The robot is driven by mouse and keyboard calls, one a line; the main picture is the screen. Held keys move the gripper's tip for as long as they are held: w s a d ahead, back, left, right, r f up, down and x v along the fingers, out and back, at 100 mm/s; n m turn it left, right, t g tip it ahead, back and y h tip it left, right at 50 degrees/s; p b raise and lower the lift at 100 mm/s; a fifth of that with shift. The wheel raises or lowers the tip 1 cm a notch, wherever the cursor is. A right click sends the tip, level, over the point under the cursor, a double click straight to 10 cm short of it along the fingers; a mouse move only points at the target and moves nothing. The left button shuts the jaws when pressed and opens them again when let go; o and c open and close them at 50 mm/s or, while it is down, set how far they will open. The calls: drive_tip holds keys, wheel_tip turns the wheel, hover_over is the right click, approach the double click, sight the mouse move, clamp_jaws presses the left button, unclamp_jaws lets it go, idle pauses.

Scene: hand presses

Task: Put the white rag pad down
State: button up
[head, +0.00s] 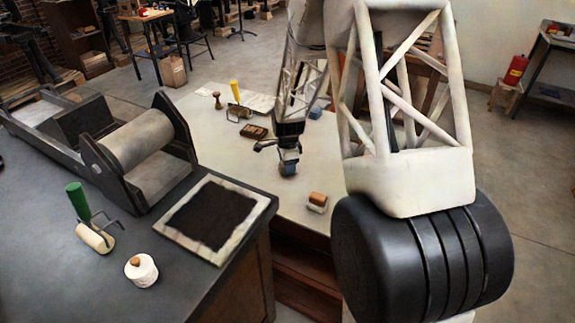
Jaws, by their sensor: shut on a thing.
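My gripper (288,150) points down just above the pale table top. It is shut on a small blue-grey thing (289,156) with a darker lower part. This held thing does not look white, and the jaws hide much of it. I cannot tell whether it touches the table. A small pale pad with an orange-brown top (317,203) sits near the table's front edge, right of and nearer than my gripper. A round white thing with an orange-brown knob (141,270) stands on the dark bench. I cannot tell which of these is the white rag pad.
The pale table (225,135) has free room left of my gripper. Behind lie a dark brown block (254,131), a yellow-handled roller (235,93) and a blue block (315,112). The dark bench (60,230) bears a press (135,145), an inked slab (215,218) and a green-handled roller (90,220).

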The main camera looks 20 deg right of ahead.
drive_tip(key=shift+f, duration=0.15)
drive_tip(key=o, duration=0.9)
wheel_tip(320, 180, up, 12)
drive_tip(key=shift+r, duration=0.1)
idle(0.6)
idle(0.5)
